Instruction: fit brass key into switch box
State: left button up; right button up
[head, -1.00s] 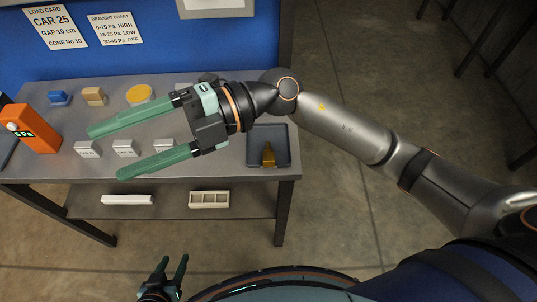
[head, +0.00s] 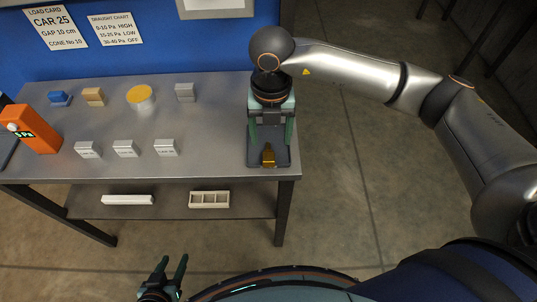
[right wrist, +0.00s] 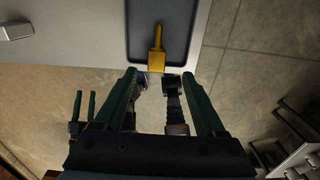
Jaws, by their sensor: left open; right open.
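The brass key (head: 268,156) lies in a dark tray (head: 254,160) at the right end of the table. In the right wrist view the key (right wrist: 156,50) shows just beyond the fingertips, its wide end nearest me. My right gripper (head: 270,138) is open and empty over the tray, its fingers to either side of the key's line and apart from it. It also shows in the right wrist view (right wrist: 160,80). My left gripper (head: 170,265) is open and empty, low in front of the table. I cannot pick out a switch box for certain.
An orange meter (head: 36,128) stands at the table's left end. Several small blocks, a yellow-topped round piece (head: 140,97) and small grey card holders (head: 126,149) stand on the table (head: 205,120). A white bar (head: 127,200) and a divided box (head: 209,199) lie on the lower shelf.

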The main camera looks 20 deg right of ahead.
aim_at(268, 155)
jog(key=shift+w+a+f, duration=0.1)
jog(key=shift+f, duration=1.6)
jog(key=shift+w+a+f, duration=0.1)
jog(key=shift+f, duration=1.6)
grip_shut()
